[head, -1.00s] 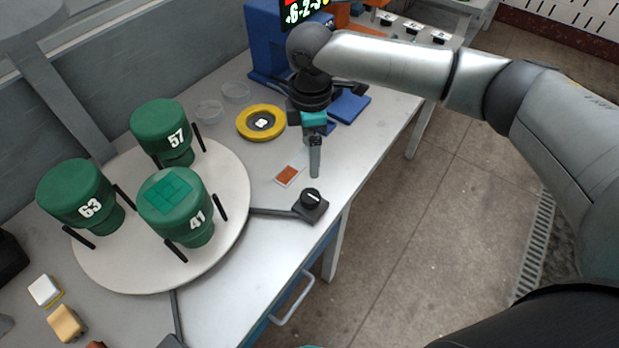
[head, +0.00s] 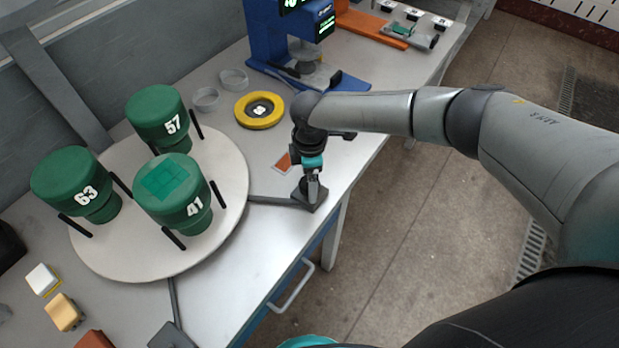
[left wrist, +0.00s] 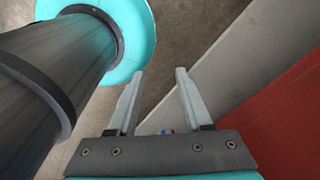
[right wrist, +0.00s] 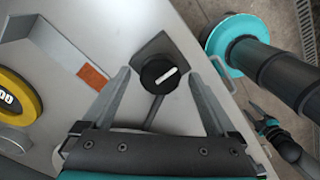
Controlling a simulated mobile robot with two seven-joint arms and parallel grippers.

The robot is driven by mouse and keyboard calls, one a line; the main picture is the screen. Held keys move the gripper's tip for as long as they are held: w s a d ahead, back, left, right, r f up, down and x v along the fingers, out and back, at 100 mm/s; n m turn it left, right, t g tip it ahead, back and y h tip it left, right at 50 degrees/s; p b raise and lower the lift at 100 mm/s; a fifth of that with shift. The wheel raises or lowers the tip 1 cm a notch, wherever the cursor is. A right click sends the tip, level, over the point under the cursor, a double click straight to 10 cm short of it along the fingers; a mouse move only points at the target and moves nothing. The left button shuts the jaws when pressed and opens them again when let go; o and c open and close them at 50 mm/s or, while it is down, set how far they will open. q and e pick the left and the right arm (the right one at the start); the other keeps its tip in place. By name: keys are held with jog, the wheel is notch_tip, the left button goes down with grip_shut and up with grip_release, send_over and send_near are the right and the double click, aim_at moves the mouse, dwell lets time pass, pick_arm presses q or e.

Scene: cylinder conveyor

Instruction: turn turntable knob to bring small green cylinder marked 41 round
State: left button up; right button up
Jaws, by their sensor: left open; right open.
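The green cylinder marked 41 (head: 176,198) stands upright at the front of the white round turntable (head: 120,262). Cylinders marked 57 (head: 160,116) and 63 (head: 77,184) stand behind it and to its left. My right gripper (head: 311,190) is open, pointing down over the turntable knob's dark base (head: 316,201) and hiding most of the knob. In the right wrist view the round black knob (right wrist: 158,75) with a white bar lies just beyond and between the open fingers (right wrist: 163,85). My left gripper (left wrist: 158,72) is open and empty; it is outside the head view.
A yellow ring (head: 259,111) and clear dishes lie behind the turntable. A blue machine (head: 262,45) stands at the back. Small blocks (head: 63,312) lie at the front left. The table edge is close to the knob.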

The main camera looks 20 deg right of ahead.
jog(key=c, duration=1.4)
jog(key=shift+o, duration=0.2)
jog(key=m+p, duration=0.2)
jog(key=m, duration=0.1)
jog(key=shift+s+r+p, duration=0.1)
jog(key=shift+p, duration=0.3)
jog(key=m+p, duration=0.2)
jog(key=m, duration=0.2)
jog(key=shift+m, duration=0.3)
jog(key=shift+m+p, duration=0.3)
jog(key=shift+p, duration=0.05)
jog(key=shift+m+p, duration=1.15)
jog(key=shift+m, duration=1.25)
jog(key=shift+m+p, duration=0.85)
jog(key=shift+m, duration=1.65)
